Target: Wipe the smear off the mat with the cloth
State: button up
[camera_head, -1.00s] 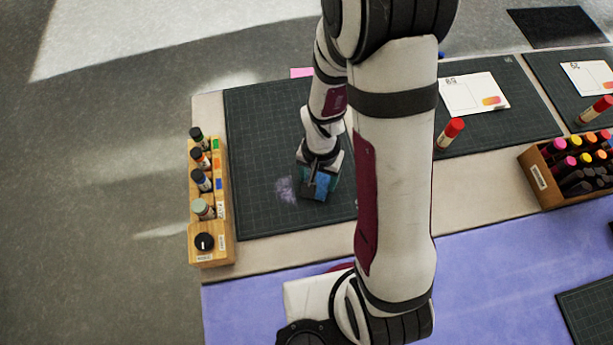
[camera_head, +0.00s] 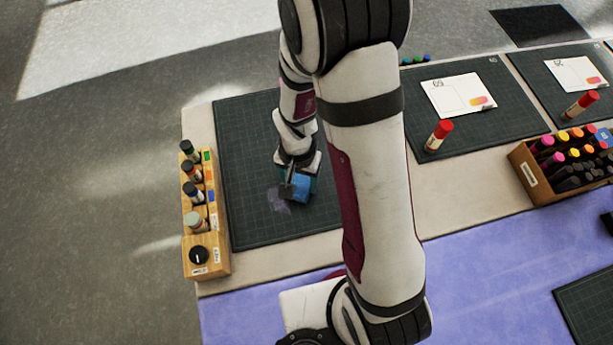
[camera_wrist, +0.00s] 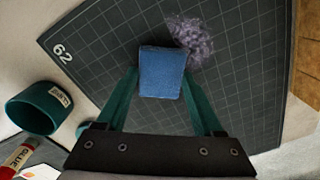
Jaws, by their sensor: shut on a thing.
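The blue cloth (camera_head: 302,189) is a small folded block, held between the green fingers of my gripper (camera_head: 296,184). In the wrist view the cloth (camera_wrist: 162,73) sits between both fingertips. The smear (camera_wrist: 194,38) is a purple-grey scribbled patch up and right of the cloth, which adjoins or overlaps its edge. In the head view the smear (camera_head: 279,200) shows faintly left of the cloth. Both are over the dark gridded mat (camera_head: 250,140), marked 62 in the wrist view. I cannot tell whether the cloth presses on the mat. My arm hides the mat's right part.
A wooden rack (camera_head: 222,258) with several small bottles stands along the mat's left edge. A teal cup (camera_wrist: 36,108) and a glue stick (camera_wrist: 20,156) are at the left in the wrist view. A marker box (camera_head: 530,178) and other mats lie to the right.

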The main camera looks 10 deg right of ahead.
aim_at(265, 189)
jog(key=shift+s+a, duration=0.15)
jog(key=shift+a, duration=3.85)
jog(key=shift+w, duration=0.85)
jog(key=shift+d, duration=0.15)
jog(key=shift+w+d, duration=0.1)
jog(key=shift+d, duration=5.35)
jog(key=shift+r, duration=2.5)
